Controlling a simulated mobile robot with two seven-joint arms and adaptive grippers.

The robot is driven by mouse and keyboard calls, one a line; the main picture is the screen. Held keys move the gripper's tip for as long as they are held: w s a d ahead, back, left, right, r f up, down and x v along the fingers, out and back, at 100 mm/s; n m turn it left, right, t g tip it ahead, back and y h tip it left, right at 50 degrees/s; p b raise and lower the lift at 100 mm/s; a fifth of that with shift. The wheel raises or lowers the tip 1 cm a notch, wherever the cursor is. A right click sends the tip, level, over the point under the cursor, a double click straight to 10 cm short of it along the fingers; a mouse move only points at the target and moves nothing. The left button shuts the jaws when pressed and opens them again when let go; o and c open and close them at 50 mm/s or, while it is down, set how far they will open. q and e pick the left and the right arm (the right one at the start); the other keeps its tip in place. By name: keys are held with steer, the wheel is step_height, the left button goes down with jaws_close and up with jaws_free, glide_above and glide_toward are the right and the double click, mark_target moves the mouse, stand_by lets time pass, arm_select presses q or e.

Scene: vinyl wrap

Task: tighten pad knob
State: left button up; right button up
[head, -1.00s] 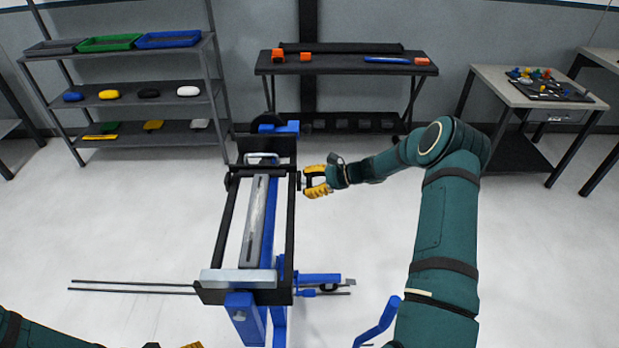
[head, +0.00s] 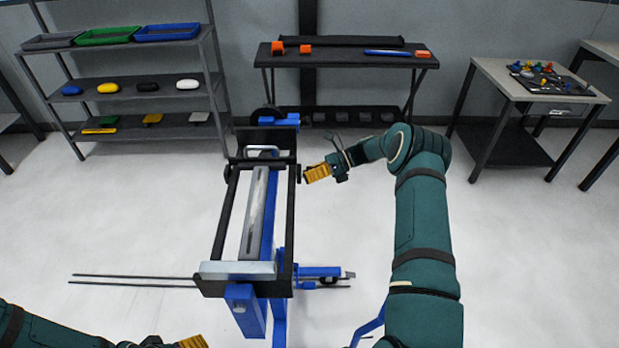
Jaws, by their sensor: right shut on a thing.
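The pad knob (head: 299,173) is a small dark part on the right side of the black frame (head: 290,215), near its far end. My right gripper (head: 314,173) reaches it from the right, with its yellow fingers shut on the knob and largely covering it. My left gripper (head: 193,342) shows only in part at the bottom edge, away from the frame, and whether it is open cannot be told. A long grey bar (head: 254,215) lies lengthwise inside the frame.
The frame stands on a blue stand (head: 244,308). Thin dark rods (head: 130,280) stick out to its left. A shelf rack (head: 140,90) is at the back left, a dark table (head: 350,66) behind, and a small table (head: 540,90) at right. The floor between is clear.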

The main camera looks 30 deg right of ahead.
steer(key=m+y+b, duration=0.1)
steer(key=m, duration=0.1)
steer(key=m+g+y+b, duration=0.1)
steer(key=m+b, duration=0.1)
steer(key=shift+f+m, duration=0.15)
steer(key=shift+m, duration=0.25)
steer(key=m+y+b, duration=0.2)
steer(key=m, duration=0.1)
steer(key=shift+g, duration=0.3)
arm_select(q)
steer(key=shift+g, duration=0.3)
steer(key=f, duration=0.2)
steer(key=s+f, duration=0.1)
steer(key=f, duration=0.2)
steer(key=shift+s+d+f, duration=0.15)
steer(key=shift+s+f, duration=0.15)
steer(key=shift+s, duration=0.1)
arm_select(e)
steer(key=shift+m, duration=0.4)
arm_select(q)
steer(key=shift+f, duration=0.1)
arm_select(e)
steer(key=o, duration=1.2)
steer(key=shift+r, duration=0.25)
